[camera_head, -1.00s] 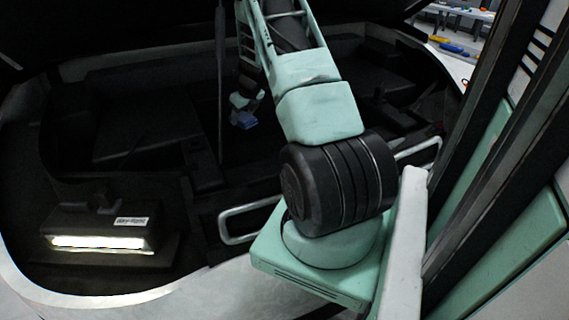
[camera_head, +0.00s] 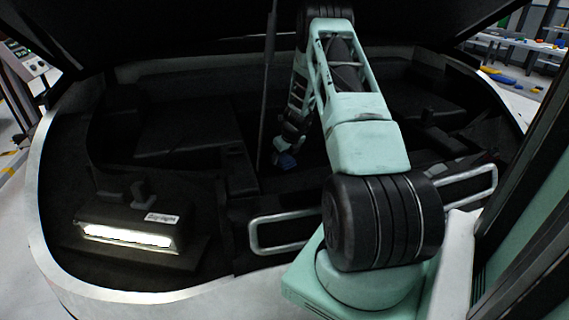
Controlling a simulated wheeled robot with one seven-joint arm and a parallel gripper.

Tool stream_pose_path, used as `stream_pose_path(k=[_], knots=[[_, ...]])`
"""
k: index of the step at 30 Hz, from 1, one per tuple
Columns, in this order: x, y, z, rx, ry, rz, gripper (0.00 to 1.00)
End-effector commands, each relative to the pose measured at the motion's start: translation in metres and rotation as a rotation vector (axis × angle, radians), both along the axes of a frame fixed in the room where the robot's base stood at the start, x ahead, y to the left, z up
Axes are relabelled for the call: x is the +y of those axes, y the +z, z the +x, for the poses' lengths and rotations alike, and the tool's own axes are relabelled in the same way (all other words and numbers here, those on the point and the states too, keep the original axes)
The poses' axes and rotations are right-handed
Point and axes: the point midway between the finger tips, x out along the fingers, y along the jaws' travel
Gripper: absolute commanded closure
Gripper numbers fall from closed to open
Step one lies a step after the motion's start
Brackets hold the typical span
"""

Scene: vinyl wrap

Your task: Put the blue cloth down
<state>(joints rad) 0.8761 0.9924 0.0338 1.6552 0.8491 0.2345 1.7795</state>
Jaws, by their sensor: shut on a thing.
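The blue cloth (camera_head: 287,161) shows as a small blue patch near the middle of the camera_head view. My gripper (camera_head: 285,150) is at the far end of my arm, shut on the cloth. It is over the dark open bay, just right of a thin upright rod. The fingers are small and dark, and part of the cloth is hidden. I cannot tell whether the cloth touches the surface below.
A lit lamp box (camera_head: 128,234) with a label sits at the left in the dark bay (camera_head: 190,128). A thin dark rod (camera_head: 267,90) stands left of my gripper. The pale rim (camera_head: 48,235) curves around the bay. A metal handle bar (camera_head: 254,235) is near the front.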

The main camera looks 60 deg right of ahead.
Motion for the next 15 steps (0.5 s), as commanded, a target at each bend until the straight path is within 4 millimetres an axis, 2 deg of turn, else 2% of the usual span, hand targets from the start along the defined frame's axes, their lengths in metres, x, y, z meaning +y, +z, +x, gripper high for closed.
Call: stream_pose_path(k=[1,4,15], knots=[[0.0,-0.011,-0.001,0.002,-0.002,0.003,0.67],[0.0,-0.023,0.0,0.0,-0.002,0.002,0.67],[0.0,-0.027,0.0,0.001,-0.002,0.001,0.67]])
